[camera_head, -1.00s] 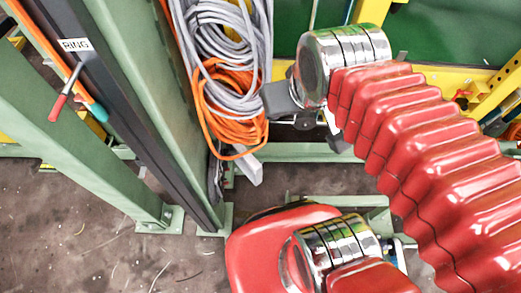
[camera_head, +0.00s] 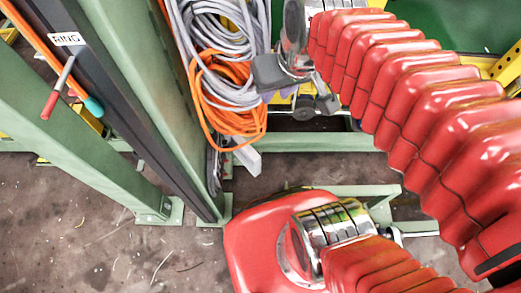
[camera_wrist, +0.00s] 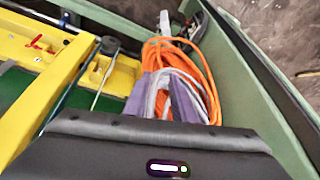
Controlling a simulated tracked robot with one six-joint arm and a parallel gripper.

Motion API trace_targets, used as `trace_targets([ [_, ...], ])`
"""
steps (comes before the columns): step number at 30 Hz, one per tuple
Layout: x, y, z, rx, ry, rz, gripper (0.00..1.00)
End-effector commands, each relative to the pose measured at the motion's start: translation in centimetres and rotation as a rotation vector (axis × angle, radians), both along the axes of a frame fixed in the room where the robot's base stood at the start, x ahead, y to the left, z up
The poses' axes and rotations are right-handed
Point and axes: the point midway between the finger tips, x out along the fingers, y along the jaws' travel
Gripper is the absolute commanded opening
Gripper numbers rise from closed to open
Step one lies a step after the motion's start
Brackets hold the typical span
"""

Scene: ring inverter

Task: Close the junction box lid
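I cannot make out the junction box or its lid in either view. My gripper (camera_wrist: 172,100) shows in the wrist view as two pale purple fingers beyond the dark housing, with a gap between them through which cable shows. It looks open and empty. The coiled grey and orange cables (camera_wrist: 167,50) lie beyond the fingertips; I cannot tell whether they touch. In the head view my wrist is near the top middle, just right of the cables, with the fingers mostly hidden.
Grey cable (camera_head: 225,60) and orange cable (camera_head: 215,105) hang beside a green post (camera_head: 140,80). A "RING" label (camera_head: 66,38) and a red-handled lever (camera_head: 51,103) are at upper left. The wrist view shows a yellow frame (camera_wrist: 62,85) at left. Bare floor (camera_head: 80,220) shows at lower left.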

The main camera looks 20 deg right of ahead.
Motion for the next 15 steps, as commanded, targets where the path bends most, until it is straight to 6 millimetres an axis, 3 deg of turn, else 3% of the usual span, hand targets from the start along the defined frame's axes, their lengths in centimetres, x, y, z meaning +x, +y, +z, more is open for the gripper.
trace_targets([
  [15, 5.2, -1.6, -4.9, 0.139, 0.234, 0.042, 0.24],
])
